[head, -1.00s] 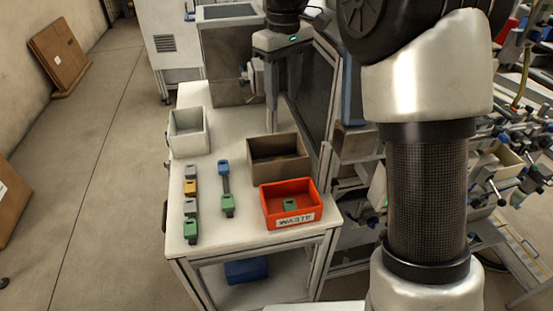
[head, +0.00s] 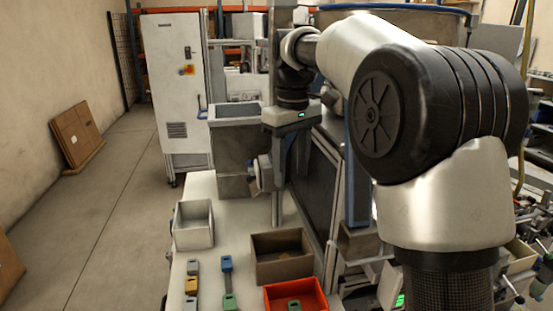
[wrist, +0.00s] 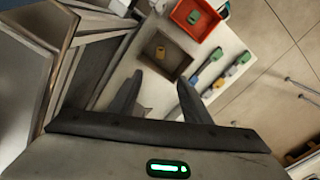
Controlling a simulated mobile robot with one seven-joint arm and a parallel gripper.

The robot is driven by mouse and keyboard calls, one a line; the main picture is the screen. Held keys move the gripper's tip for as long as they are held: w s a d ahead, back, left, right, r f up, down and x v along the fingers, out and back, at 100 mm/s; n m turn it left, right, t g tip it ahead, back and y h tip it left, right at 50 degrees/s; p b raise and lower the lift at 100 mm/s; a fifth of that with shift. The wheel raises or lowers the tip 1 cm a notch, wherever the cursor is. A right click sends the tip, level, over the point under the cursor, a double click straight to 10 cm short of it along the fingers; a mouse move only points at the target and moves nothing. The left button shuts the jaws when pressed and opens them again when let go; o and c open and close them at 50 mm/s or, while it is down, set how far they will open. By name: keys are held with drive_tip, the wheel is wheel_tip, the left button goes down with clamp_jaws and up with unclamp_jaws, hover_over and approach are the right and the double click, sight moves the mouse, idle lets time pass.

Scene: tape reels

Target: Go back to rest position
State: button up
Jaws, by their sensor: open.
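My gripper (wrist: 159,86) is open, with nothing between its two dark fingers in the wrist view. In the head view my gripper hangs over the far part of the white worktable (head: 200,186), beyond the bins. A brown bin (head: 281,272) stands on the table with a small yellowish piece in it, clearer in the wrist view (wrist: 160,52). A red bin (head: 295,297) in front of it holds a green piece (wrist: 194,17).
A white bin (head: 193,228) is at the table's left edge. Several small coloured pieces lie left of the brown bin, including a blue one (head: 226,263). A dark framed panel (head: 315,190) stands close right of my gripper. The floor on the left is open.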

drive_tip(key=s+d+r+m+t+p, duration=0.2)
drive_tip(key=s+d+r+m+p, duration=0.15)
drive_tip(key=s, duration=0.65)
drive_tip(key=s+d+r+m+t+p, duration=0.25)
drive_tip(key=s+d, duration=0.25)
drive_tip(key=s, duration=0.4)
drive_tip(key=s+d+f+m+p, duration=0.1)
drive_tip(key=s+d+f+m, duration=0.1)
drive_tip(key=s, duration=0.5)
drive_tip(key=shift+s+f+t, duration=0.4)
drive_tip(key=shift+f+t, duration=0.05)
drive_tip(key=shift+f, duration=0.15)
